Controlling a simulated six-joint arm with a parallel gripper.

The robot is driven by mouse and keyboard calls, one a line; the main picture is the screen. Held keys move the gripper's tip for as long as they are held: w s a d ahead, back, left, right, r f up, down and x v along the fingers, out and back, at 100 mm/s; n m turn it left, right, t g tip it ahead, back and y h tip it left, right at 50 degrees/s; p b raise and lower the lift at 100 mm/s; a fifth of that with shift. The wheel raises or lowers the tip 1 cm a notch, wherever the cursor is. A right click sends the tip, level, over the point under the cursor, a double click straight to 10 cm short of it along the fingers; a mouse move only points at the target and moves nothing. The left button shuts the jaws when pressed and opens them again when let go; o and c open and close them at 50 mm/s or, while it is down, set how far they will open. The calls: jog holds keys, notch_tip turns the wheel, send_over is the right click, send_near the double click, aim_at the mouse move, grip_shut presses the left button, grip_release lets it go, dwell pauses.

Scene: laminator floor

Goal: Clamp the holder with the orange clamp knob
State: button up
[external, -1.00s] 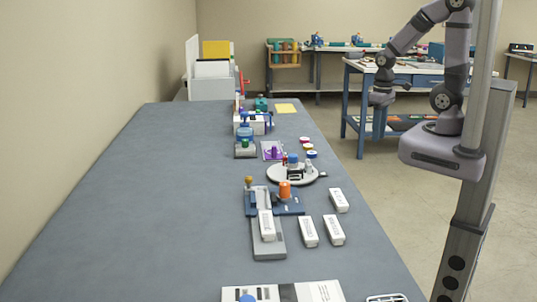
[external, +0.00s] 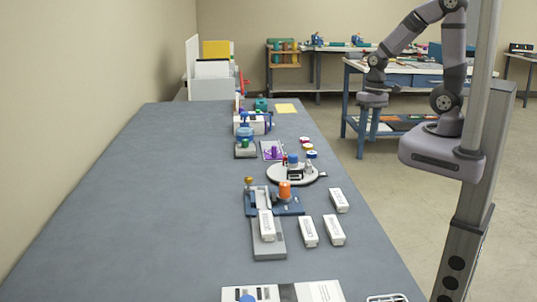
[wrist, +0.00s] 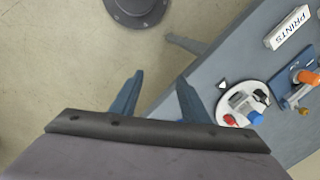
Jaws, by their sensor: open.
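The orange clamp knob (external: 285,190) stands upright on a dark blue fixture (external: 292,209) on the bench. A grey slide (external: 268,246) runs from the fixture toward the camera, with a white block (external: 267,226) on it. I cannot tell which part is the holder. In the wrist view the orange knob (wrist: 307,77) and part of the blue fixture (wrist: 288,66) show at the right edge. My gripper (external: 371,122) is off the bench's right side, well away from the knob. In the wrist view my gripper (wrist: 160,79) has its two blue fingers apart with nothing between them.
A round white turntable (external: 283,178) carrying small items stands just beyond the fixture. Several white boxes (external: 334,230) lie to its right and nearer; one labelled PRINTS (wrist: 288,27) shows in the wrist view. The bench's left side (external: 150,210) is clear.

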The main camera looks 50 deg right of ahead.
jog(key=w+a+m+y+b, duration=0.15)
jog(key=a+m, duration=0.25)
jog(key=a, duration=0.6)
jog(key=w+a+m+y, duration=0.3)
jog(key=a+m, duration=0.1)
jog(key=a, duration=0.6)
jog(key=m+y, duration=0.3)
jog(key=m, duration=0.5)
send_near(285, 183)
jog(key=x, duration=0.3)
jog(key=shift+b+x, duration=0.35)
jog(key=shift+x, duration=3.4)
jog(key=shift+r, duration=0.1)
jog(key=shift+c, duration=0.7)
jog(key=c, duration=0.9)
